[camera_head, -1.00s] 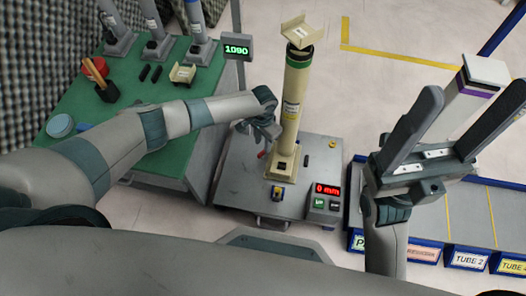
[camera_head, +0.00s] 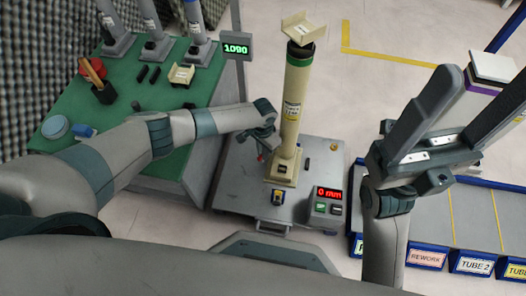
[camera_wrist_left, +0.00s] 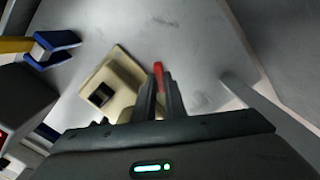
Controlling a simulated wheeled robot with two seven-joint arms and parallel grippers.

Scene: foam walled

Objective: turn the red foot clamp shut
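The red foot clamp (camera_head: 261,157) is a small red lever at the left of the foot of the cream tube (camera_head: 292,108). The tube stands upright in a cream base (camera_head: 283,168) on a grey plate. My left gripper (camera_head: 262,144) is low beside the tube's foot, at the red lever. In the left wrist view the red lever (camera_wrist_left: 158,72) shows between my left fingers (camera_wrist_left: 161,92), which are close together on it. The lever's lower part is hidden by the fingers. My right gripper (camera_head: 480,98) is raised at the right, open and empty.
A box with a red "0 mm" display (camera_head: 328,193) stands right of the tube's foot. The green table (camera_head: 120,110) is at the left. Blue-rimmed labelled lanes (camera_head: 450,215) lie at the right.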

